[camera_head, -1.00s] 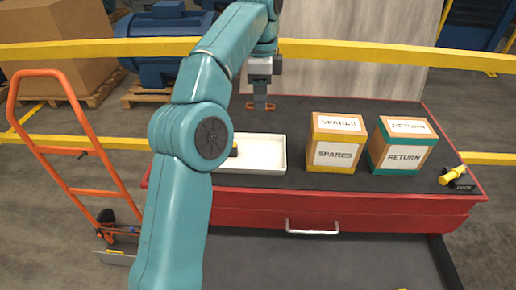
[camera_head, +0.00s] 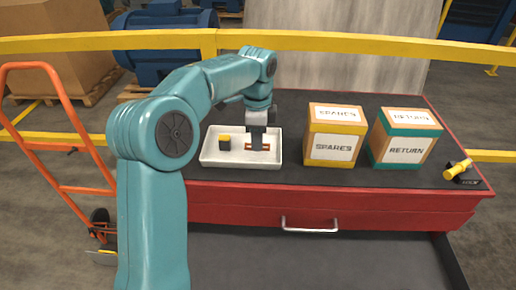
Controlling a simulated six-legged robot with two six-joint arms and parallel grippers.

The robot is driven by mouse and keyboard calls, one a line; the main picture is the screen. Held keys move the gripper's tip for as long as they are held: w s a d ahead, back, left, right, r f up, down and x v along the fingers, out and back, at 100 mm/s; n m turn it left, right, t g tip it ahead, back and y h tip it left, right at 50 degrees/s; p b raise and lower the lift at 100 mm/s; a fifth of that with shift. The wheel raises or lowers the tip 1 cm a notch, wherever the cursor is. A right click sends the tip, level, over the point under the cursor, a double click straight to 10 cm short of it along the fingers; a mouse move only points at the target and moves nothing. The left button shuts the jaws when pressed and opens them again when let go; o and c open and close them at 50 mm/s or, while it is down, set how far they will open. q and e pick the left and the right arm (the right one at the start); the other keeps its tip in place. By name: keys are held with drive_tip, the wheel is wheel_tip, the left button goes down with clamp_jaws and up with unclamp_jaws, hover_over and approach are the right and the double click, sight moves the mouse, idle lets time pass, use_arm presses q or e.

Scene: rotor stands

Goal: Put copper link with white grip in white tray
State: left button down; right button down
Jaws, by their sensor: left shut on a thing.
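The white tray (camera_head: 210,160) sits on the dark top of the red workbench, left of the boxes. My left gripper (camera_head: 257,143) points down over the right half of the tray, shut on the copper link (camera_head: 266,147). The link's copper ends show on both sides of the dark fingers, low inside the tray's outline. The fingers hide the middle of the link, so its white grip does not show. I cannot tell whether the link touches the tray floor. My right gripper is not in view.
A yellow-handled item (camera_head: 458,169) lies at the bench's right end.

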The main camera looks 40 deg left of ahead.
use_arm(q)
drive_tip(key=f, duration=0.3)
drive_tip(key=shift+d+f, duration=0.1)
drive_tip(key=shift+d, duration=0.15)
drive_tip(key=shift+w+a+f, duration=0.15)
drive_tip(key=shift+s, duration=0.3)
drive_tip(key=shift+f, duration=0.1)
drive_tip(key=c, duration=0.9)
unclamp_jaws()
drive_tip(key=shift+w, duration=0.15)
drive_tip(key=shift+c, duration=0.2)
drive_tip(key=shift+w+f, duration=0.1)
drive_tip(key=shift+s+r, duration=0.2)
drive_tip(key=shift+r, duration=0.1)
drive_tip(key=r, duration=0.6)
drive_tip(key=r+p, duration=0.1)
drive_tip(key=r, duration=0.5)
drive_tip(key=shift+w, duration=0.2)
drive_tip(key=shift+s, duration=0.15)
